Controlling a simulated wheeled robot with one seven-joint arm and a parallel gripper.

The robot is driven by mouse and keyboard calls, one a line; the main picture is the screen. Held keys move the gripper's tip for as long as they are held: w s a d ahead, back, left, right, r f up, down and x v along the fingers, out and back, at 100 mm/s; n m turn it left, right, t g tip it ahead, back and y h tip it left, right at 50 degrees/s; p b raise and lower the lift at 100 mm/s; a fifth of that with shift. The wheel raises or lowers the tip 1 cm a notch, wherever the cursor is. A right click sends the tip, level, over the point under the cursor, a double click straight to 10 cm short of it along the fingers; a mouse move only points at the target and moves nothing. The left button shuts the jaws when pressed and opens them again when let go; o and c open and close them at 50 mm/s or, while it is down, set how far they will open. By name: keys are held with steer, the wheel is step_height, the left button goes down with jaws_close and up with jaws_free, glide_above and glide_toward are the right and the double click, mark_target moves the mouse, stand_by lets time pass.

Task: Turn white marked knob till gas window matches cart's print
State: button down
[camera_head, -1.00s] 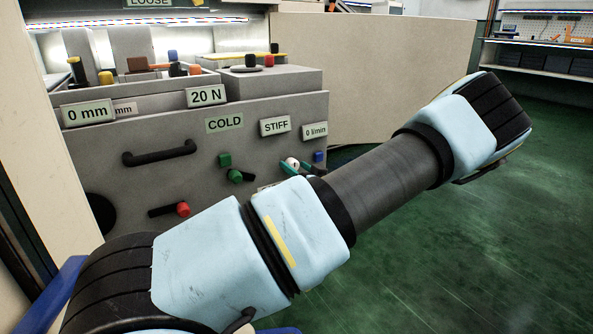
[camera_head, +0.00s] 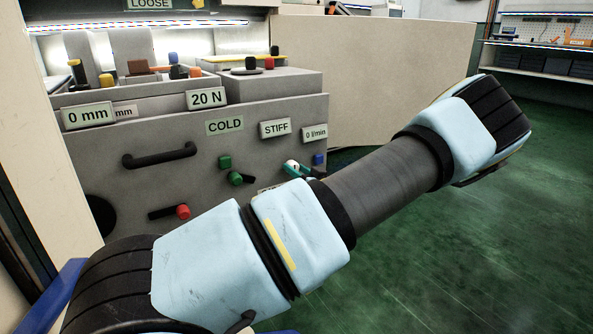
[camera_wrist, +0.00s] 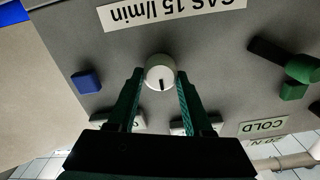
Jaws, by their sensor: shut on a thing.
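The white knob (camera_wrist: 159,66) has a black mark, which points toward the picture's bottom in the wrist view. It sits on the grey front panel (camera_wrist: 225,60). My gripper (camera_wrist: 160,77) is shut on the knob, one dark green finger on each side. The gas window (camera_head: 314,132) reads 0 l/min. A white print (camera_wrist: 172,12), upside down in the wrist view, reads GAS 15 l/min.
A blue button (camera_wrist: 87,82) and a green lever knob (camera_wrist: 300,68) flank the white knob. Windows reading COLD (camera_head: 225,126) and STIFF (camera_head: 275,128) are above. A red-tipped lever (camera_head: 182,211) and a black handle (camera_head: 160,155) are further left. Open green floor (camera_head: 450,250) is at right.

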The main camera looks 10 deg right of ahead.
steer(key=shift+r+p, duration=0.1)
steer(key=shift+p, duration=0.35)
steer(key=m+p, duration=0.3)
steer(key=shift+r, duration=0.15)
steer(key=m+p, duration=0.3)
steer(key=shift+m+p, duration=0.3)
steer(key=shift+p, duration=0.1)
steer(key=m+p, duration=0.1)
steer(key=m, duration=0.1)
steer(key=m+p, duration=0.1)
steer(key=m, duration=0.1)
steer(key=shift+f+p, duration=0.3)
steer(key=shift+p, duration=0.05)
steer(key=shift+d+f+m+p, duration=0.15)
steer(key=shift+m+p, duration=0.55)
steer(key=shift+m, duration=1.3)
steer(key=shift+c, duration=1.5)
jaws_free()
